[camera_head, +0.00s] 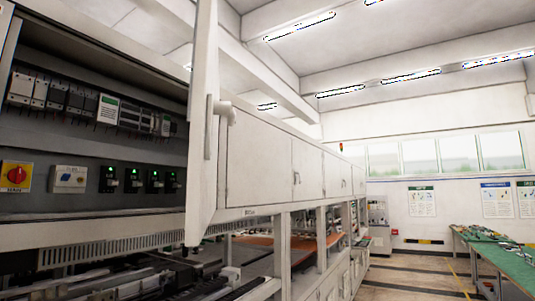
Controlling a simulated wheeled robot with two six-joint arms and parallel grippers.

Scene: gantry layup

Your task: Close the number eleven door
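A tall white cabinet door (203,130) stands open, swung out from the cabinet and seen nearly edge-on. A long vertical strip (208,128) runs along its face, and a short white rounded part (225,111) shows just right of it; I cannot tell whether that part belongs to the door. No number eleven is readable on the door. The open cabinet (95,150) to its left shows rows of electrical modules, a red and yellow rotary switch (16,176) and several green-lit switches (131,180). Neither of my grippers is in view.
Closed white cabinet doors (258,170) continue to the right of the open door. Dark machinery (110,282) lies below the cabinet. A green-topped bench (515,263) stands at the far right. An open floor aisle (415,275) lies between the cabinets and the bench.

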